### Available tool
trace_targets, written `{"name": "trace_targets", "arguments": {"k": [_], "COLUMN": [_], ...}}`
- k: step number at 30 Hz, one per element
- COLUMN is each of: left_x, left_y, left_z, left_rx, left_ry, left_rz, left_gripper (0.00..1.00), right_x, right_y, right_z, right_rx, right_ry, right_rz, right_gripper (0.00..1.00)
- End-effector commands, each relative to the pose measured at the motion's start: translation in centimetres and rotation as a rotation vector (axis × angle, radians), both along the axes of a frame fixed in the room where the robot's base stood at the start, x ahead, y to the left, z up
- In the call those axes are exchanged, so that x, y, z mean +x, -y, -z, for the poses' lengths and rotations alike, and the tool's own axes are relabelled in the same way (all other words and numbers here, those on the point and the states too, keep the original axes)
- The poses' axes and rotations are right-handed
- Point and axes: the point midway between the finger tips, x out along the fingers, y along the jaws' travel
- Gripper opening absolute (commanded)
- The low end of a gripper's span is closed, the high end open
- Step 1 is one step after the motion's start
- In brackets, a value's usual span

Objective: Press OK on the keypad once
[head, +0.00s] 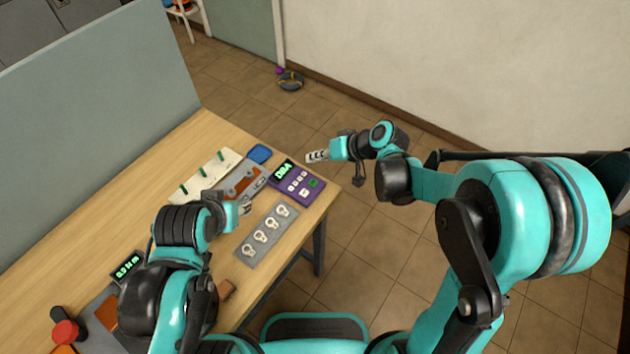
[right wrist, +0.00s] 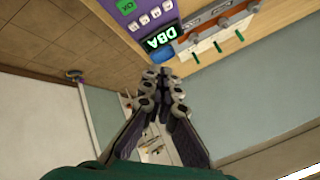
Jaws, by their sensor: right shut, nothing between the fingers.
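The purple keypad (head: 290,192) lies at the table's far right corner. It has a lit green display reading "DBA", several pale keys and a green OK key (head: 314,182) near its right edge. In the right wrist view the keypad (right wrist: 141,24) is at the top, with the green OK key (right wrist: 126,5) at the upper edge. My right gripper (head: 311,157) is shut and empty, apart from the keypad, just beyond its far right side in the head view. My left gripper (head: 246,207) is over the table beside the latch panel; its finger gap is unclear.
A grey plate with several white rings (head: 245,263) lies near the table's front edge. A pale board with green pegs (head: 186,187) and a blue tray (head: 260,153) lie behind the keypad. A red knob (head: 66,332) is at lower left. Floor is clear right of the table.

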Motion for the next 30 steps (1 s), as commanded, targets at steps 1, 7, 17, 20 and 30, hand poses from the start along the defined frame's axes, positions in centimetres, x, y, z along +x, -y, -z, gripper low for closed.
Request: {"name": "trace_targets", "arguments": {"k": [1,7,17,20,30], "left_x": [0.0,0.0,0.0,0.0,0.0], "left_y": [0.0,0.0,0.0,0.0,0.0], "left_z": [0.0,0.4,3.2,4.4,7.1], "left_rx": [0.000,0.000,0.000,0.000,0.000], "left_ry": [0.000,0.000,0.000,0.000,0.000], "left_rz": [0.000,0.000,0.000,0.000,0.000], "left_gripper": [0.40,0.40,0.40,0.40,0.40], "right_x": [0.0,0.0,0.0,0.0,0.0], "right_y": [0.0,0.0,0.0,0.0,0.0], "right_z": [0.0,0.5,4.1,5.6,8.8], "right_rx": [0.000,-0.001,0.000,-0.001,-0.001], "right_ry": [0.000,0.000,0.001,0.000,0.001], "right_rz": [0.000,0.001,0.001,0.001,0.002], "right_gripper": [0.00,0.00,0.00,0.00,0.00]}}
